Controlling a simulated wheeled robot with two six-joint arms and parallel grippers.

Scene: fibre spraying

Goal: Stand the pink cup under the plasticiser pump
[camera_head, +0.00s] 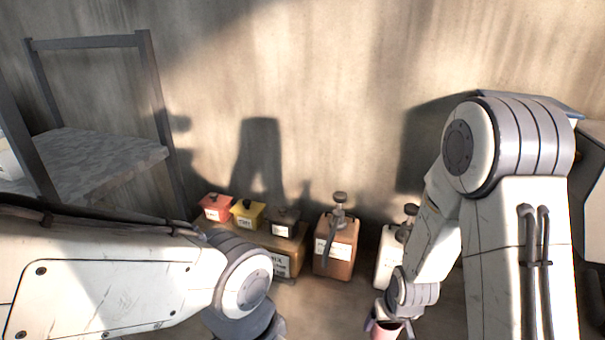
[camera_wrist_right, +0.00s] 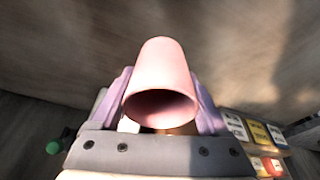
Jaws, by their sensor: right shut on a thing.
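The pink cup (camera_head: 384,333) is at the bottom edge of the head view, partly cut off. My right gripper (camera_head: 388,325) is shut on it. In the right wrist view the cup (camera_wrist_right: 164,72) sits between two purple fingers, its dark open mouth facing the camera. A brown container with a pump on top (camera_head: 335,245) stands near the wall. A white container with a pump (camera_head: 389,258) stands to its right, partly hidden by my right arm. I cannot read which is the plasticiser. The cup is in front of the white container, apart from both pumps. My left gripper is out of view.
Red (camera_head: 215,207), yellow (camera_head: 247,213) and dark (camera_head: 281,221) small labelled boxes stand left of the pumps on a brown box (camera_head: 290,262). A grey shelf (camera_head: 100,155) is at the left. A plain wall is behind. My left arm crosses the lower left.

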